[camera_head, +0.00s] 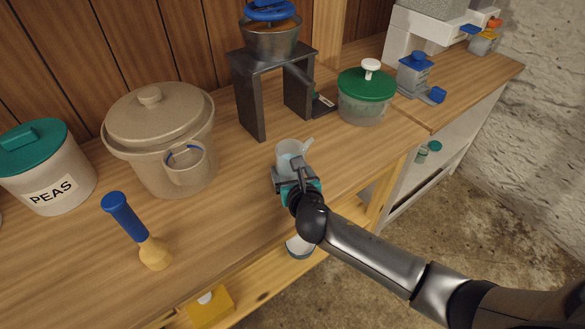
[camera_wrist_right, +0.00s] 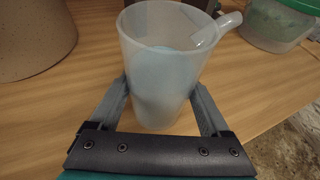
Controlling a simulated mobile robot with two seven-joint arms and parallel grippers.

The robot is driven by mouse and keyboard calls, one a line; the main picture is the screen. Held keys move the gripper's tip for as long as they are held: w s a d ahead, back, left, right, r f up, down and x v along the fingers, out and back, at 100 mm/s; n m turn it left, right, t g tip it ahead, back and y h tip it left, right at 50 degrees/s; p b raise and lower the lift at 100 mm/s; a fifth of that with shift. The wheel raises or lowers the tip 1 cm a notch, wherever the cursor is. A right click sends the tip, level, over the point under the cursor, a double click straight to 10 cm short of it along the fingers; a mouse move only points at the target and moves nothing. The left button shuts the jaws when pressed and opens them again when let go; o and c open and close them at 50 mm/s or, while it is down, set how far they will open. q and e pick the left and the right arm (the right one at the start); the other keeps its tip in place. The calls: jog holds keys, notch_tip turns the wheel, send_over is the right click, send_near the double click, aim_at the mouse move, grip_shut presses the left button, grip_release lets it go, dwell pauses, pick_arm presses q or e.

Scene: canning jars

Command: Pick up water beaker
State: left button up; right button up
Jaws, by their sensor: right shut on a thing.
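The water beaker (camera_head: 290,153) is a pale translucent cup with a spout at its upper right, standing upright near the middle of the wooden counter. In the right wrist view the beaker (camera_wrist_right: 160,70) fills the centre, with something pale blue inside. My right gripper (camera_head: 287,170) comes in from the lower right and is shut on the beaker. In the right wrist view its two fingers (camera_wrist_right: 160,95) press on either side of the beaker's lower half. Whether the beaker's base touches the counter is hard to tell. My left gripper is not in view.
A dark metal stand (camera_head: 272,75) with a funnel is behind the beaker. A green-lidded container (camera_head: 366,98) is to the right. A lidded beige pot (camera_head: 160,140), a blue-handled masher (camera_head: 135,230) and a PEAS canister (camera_head: 48,180) are to the left.

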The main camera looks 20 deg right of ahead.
notch_tip(320, 180, up, 20)
jog(key=p, duration=0.7)
jog(key=shift+p, duration=0.4)
jog(key=shift+r, duration=0.1)
jog(key=o, duration=1.1)
jog(key=shift+c, duration=0.2)
grip_shut()
jog(key=shift+w, duration=0.1)
